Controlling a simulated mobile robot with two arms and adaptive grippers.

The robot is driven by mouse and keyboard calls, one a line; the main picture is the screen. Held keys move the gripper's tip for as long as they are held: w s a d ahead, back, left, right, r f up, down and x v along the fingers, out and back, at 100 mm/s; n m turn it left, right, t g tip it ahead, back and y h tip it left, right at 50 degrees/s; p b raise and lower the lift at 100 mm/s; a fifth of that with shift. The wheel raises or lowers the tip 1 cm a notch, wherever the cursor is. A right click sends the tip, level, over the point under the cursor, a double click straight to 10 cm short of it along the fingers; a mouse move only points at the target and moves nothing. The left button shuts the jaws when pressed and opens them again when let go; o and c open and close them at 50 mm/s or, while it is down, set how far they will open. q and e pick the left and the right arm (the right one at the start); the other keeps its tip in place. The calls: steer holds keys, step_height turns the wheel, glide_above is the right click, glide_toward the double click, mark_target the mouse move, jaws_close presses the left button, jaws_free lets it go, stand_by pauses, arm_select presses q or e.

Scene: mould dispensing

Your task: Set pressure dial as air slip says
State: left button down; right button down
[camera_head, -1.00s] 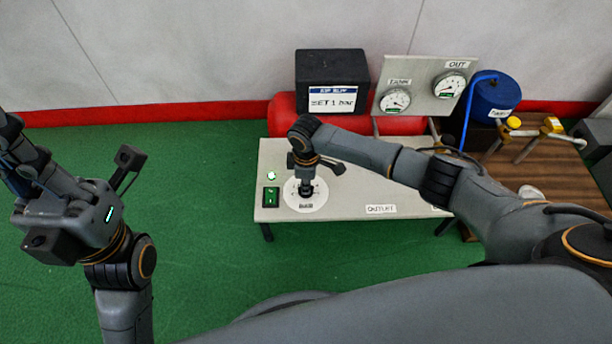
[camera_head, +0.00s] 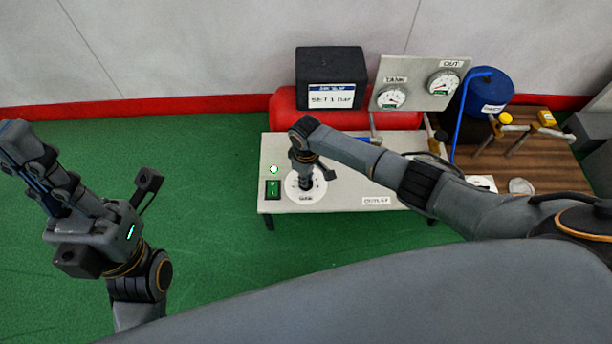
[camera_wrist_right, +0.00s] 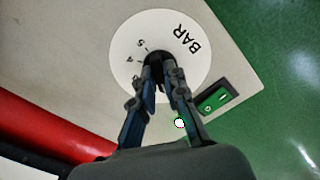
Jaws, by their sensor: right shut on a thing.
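The pressure dial is a white round plate (camera_head: 318,192) marked BAR on the pale bench top. Its dark knob (camera_wrist_right: 153,57) shows in the right wrist view between my fingertips. My right gripper (camera_head: 305,185) points down over the dial and is shut on the knob; it also shows in the right wrist view (camera_wrist_right: 162,66). The fingers hide part of the scale, so I cannot read the setting. The air slip (camera_head: 331,97) on a black box reads SET 1 BAR. My left gripper (camera_head: 25,150) is away at the left, apart from the bench; its finger gap is unclear.
A green switch (camera_head: 273,189) and a lit green lamp (camera_head: 273,169) sit beside the dial. TANK (camera_head: 391,97) and OUT (camera_head: 443,83) gauges stand behind on a panel. A red tank (camera_head: 285,112), blue container (camera_head: 490,92) and wooden table (camera_head: 550,150) are at the back and right.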

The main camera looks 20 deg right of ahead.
steer(key=c, duration=1.4)
jaws_free()
step_height(320, 180, up, 12)
